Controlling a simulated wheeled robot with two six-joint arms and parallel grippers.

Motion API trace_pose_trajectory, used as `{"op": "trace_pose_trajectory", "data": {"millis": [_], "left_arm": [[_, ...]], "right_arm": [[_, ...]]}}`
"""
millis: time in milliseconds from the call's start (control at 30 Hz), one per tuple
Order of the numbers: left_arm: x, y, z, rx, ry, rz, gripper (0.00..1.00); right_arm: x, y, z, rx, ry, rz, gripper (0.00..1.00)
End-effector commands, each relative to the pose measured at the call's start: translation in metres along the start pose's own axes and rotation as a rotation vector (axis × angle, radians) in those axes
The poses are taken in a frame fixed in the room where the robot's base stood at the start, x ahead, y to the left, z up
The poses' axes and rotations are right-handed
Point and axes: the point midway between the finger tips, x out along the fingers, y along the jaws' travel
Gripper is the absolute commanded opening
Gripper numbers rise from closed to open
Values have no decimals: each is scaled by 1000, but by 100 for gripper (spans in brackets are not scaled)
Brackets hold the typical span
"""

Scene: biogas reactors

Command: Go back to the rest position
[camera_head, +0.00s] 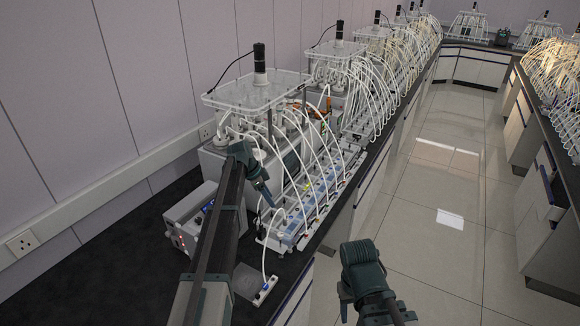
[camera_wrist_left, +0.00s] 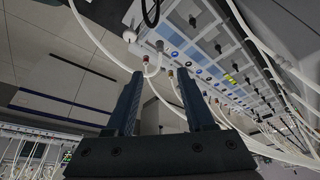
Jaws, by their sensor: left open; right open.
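My right arm (camera_head: 363,268) shows at the bottom centre of the head view, over the aisle beside the bench. Its fingers are hidden.
A small grey device (camera_head: 188,222) and a flat plate with a small white tube-fed block (camera_head: 265,290) sit on the dark bench (camera_head: 90,262). More tubed rigs (camera_head: 385,60) line the bench behind. The tiled aisle (camera_head: 440,190) is clear; another bench (camera_head: 545,165) stands right.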

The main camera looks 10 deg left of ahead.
Motion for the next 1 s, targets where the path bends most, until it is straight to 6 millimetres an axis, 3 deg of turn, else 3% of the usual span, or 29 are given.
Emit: {"op": "trace_pose_trajectory", "data": {"millis": [67,167,267,433,600,700,833,1000], "left_arm": [[2,4,-1,-4,-3,2,54],[16,31,-7,-35,-25,14,54],[41,86,-16,-108,-80,31,54],[86,206,-22,-293,-217,30,54],[115,316,-5,-487,-350,-39,54],[124,365,11,-584,-405,-99,54],[129,405,28,-678,-446,-169,54],[129,424,37,-738,-465,-216,54]], "right_arm": [[2,0,0,0,0,0,50],[10,-1,-1,-1,0,0,50],[26,-2,-2,-2,0,1,50],[58,-5,-3,-5,0,1,50],[88,-8,-5,-9,0,2,50],[101,-9,-6,-11,0,3,50],[113,-10,-7,-13,0,3,50],[117,-10,-7,-14,0,3,50]]}}
